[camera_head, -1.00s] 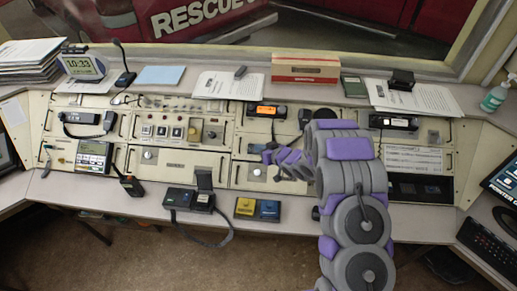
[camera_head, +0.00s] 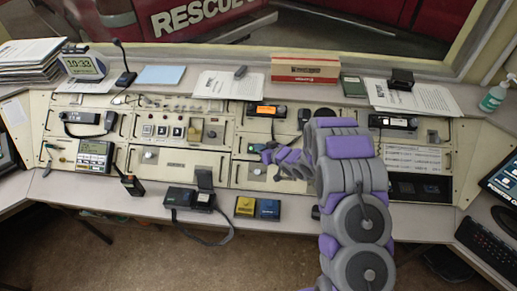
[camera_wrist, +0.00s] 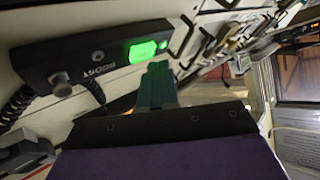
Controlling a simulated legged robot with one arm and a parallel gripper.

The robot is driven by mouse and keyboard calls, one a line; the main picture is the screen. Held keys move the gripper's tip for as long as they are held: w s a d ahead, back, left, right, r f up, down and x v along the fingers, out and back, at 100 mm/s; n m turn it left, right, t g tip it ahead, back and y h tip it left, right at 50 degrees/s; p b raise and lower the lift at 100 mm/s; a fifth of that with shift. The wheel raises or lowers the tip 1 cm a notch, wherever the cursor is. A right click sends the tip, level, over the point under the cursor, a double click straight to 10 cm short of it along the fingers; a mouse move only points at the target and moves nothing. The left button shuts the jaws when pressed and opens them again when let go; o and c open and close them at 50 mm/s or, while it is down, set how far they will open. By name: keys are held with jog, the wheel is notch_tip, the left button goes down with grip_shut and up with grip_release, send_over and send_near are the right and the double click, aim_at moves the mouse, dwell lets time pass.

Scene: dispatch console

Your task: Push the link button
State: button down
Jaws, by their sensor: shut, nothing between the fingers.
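No label reading "link" is legible, so I cannot tell which button it is. My gripper (camera_head: 268,156) is low over the middle of the console panel (camera_head: 205,172), with its fingers together and empty. In the wrist view its teal fingers (camera_wrist: 156,86) point toward a black unit (camera_wrist: 90,65) marked "BOOST", which has a lit green display (camera_wrist: 142,50) and a knob (camera_wrist: 61,86). The fingertips appear just below that display; whether they touch anything is unclear. A row of square buttons (camera_head: 162,131) sits on the panel left of my gripper.
A handheld radio (camera_head: 132,186) stands further left. A red box (camera_head: 305,69) and papers line the back shelf.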

jog(key=s+r, duration=0.1)
jog(key=s+r+p, duration=0.1)
jog(key=r, duration=0.1)
jog(key=s+r, duration=0.1)
jog(key=r, duration=0.1)
jog(key=shift+s+p, duration=0.15)
jog(key=shift+p, duration=0.25)
dwell(0.5)
